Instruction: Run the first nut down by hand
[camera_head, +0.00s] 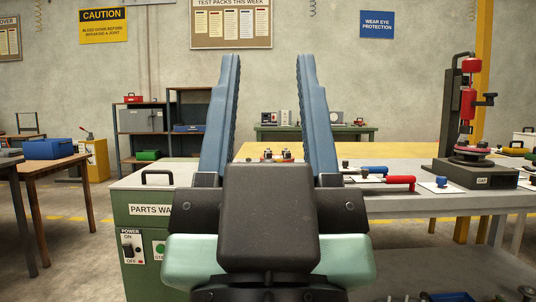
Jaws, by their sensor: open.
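My gripper (267,62) fills the middle of the view, its two blue fingers pointing up and wide apart. No nut can be clearly made out. Small red and dark parts (276,155) show low between the fingers on a yellow-topped surface, mostly hidden by my gripper body. A black stand with red round parts (470,105) is upright on the grey bench (425,204) at right; I cannot tell whether it is the flanged spool.
Red-handled (398,181) and blue-handled (373,169) tools and small pads lie on the grey bench. A green cabinet (143,240) marked PARTS WA… is at left. A brown table (30,165) bears a blue box. Open floor lies between them.

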